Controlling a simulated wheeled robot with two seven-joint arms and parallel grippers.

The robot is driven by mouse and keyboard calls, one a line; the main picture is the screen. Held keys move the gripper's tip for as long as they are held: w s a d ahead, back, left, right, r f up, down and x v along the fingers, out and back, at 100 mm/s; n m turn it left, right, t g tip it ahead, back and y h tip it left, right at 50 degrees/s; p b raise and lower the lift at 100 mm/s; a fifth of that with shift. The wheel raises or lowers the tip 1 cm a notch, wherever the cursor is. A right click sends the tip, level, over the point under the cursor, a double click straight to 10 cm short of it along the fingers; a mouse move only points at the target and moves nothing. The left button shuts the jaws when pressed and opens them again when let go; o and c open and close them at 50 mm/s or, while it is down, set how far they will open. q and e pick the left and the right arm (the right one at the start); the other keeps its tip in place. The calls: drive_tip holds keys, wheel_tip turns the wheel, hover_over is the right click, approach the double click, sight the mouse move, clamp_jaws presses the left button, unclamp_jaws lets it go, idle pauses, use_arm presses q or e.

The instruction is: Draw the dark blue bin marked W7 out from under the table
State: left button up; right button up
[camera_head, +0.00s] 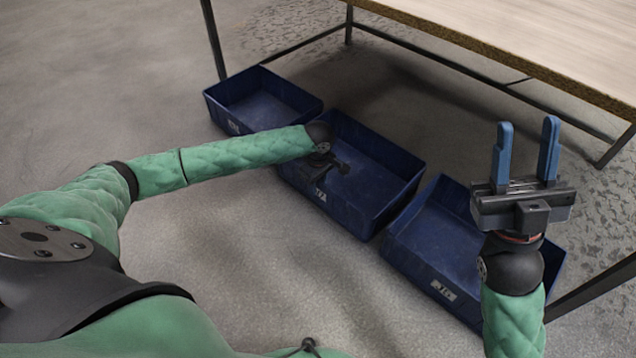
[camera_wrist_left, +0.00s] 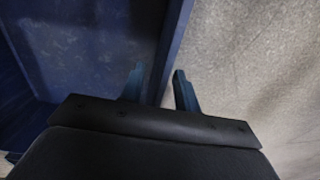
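The middle dark blue bin (camera_head: 378,160) stands on the floor by the table. Its near-side label is partly covered by my left gripper; a "7" seems to show, but the first character is unclear. My left gripper (camera_head: 320,181) is at this bin's near wall, pointing down. In the left wrist view, the open fingers (camera_wrist_left: 159,72) stand on either side of the bin wall's rim (camera_wrist_left: 177,45), one inside and one outside, with gaps visible. My right gripper (camera_head: 527,125) is open and empty, raised in front of the right-hand bin.
The table (camera_head: 540,40) has dark metal legs and low rails behind the bins. The floor (camera_head: 270,240) in front is clear.

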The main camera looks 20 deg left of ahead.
use_arm(q)
drive_tip(key=shift+c, duration=0.2)
clamp_jaws()
idle(1.5)
